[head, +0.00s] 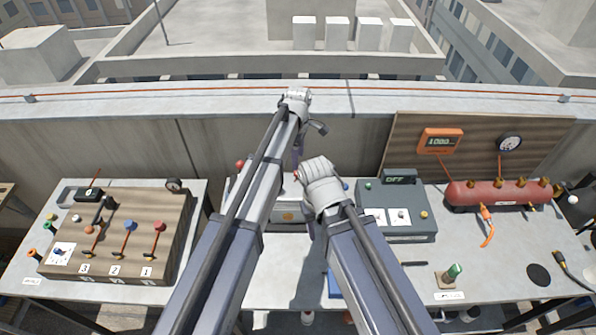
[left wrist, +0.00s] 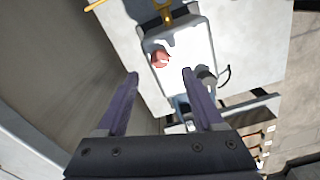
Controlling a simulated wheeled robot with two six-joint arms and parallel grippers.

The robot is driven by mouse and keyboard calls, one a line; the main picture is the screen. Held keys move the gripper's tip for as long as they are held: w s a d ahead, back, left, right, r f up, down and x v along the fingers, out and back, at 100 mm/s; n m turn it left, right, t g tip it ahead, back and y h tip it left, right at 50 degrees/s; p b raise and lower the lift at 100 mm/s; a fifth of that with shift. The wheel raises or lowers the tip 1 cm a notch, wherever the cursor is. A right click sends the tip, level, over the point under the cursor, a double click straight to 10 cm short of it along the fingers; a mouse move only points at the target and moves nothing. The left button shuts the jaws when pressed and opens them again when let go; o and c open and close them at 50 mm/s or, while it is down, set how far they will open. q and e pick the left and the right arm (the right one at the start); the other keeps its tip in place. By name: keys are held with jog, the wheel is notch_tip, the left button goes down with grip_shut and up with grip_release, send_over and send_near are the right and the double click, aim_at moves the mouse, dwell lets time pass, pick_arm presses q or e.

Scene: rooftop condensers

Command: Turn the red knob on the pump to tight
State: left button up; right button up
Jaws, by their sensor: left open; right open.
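The pump is a pale grey box; in the left wrist view its bright top (left wrist: 187,45) faces me, and in the head view its front (head: 291,214) shows between my arms. The red knob (left wrist: 160,59) sits on that top. My left gripper (left wrist: 160,74) is open, and the knob appears between and just beyond its two purple fingertips, with nothing held. In the head view my left gripper (head: 298,152) points down over the pump. My right gripper (head: 312,232) is open, lower and close beside it. My arms hide much of the pump in the head view.
A wooden valve board (head: 120,235) with numbered levers stands at left. A grey box with a dark display (head: 400,181) and a red manifold (head: 500,192) stand at right. A dark rounded part (left wrist: 206,76) sits beside the knob. A concrete wall (head: 345,140) runs behind the bench.

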aim_at(298, 172)
pick_arm(q)
notch_tip(298, 172, down, 6)
jog(key=b, duration=0.5)
jog(key=shift+f+b, duration=0.25)
jog(key=shift+b, duration=0.1)
jog(key=shift+r, duration=0.1)
grip_shut()
